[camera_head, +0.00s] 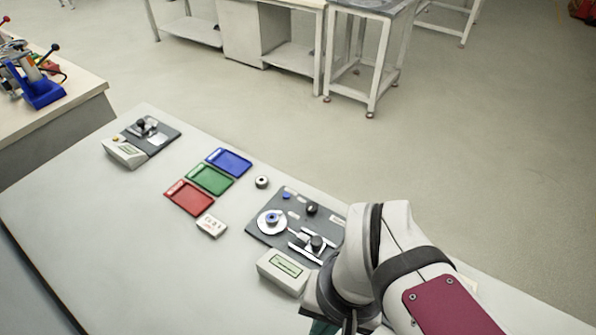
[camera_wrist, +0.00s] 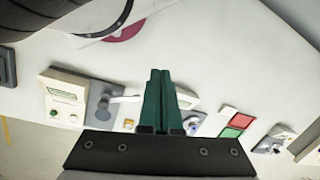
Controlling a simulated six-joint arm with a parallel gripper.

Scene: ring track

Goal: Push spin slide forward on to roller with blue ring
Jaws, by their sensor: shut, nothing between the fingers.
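A white round roller (camera_head: 264,227) with a blue ring (camera_head: 272,218) on it sits at the left of the dark board (camera_head: 262,238) in the head view. The slide, a black knob (camera_head: 317,242) on white rails, is at the board's front right, apart from the roller. In the wrist view, my gripper (camera_wrist: 160,72) has its green fingers shut together and empty, over the white table. It touches nothing that I can see. In the head view my arm covers the board's right end, and only a bit of the fingers shows at the bottom edge.
A box with a green display (camera_head: 285,271) stands in front of the board. Blue (camera_head: 229,161), green (camera_head: 210,179) and red (camera_head: 189,197) trays lie to the left. Another device (camera_head: 150,134) stands at the far left. The table's near left area is clear.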

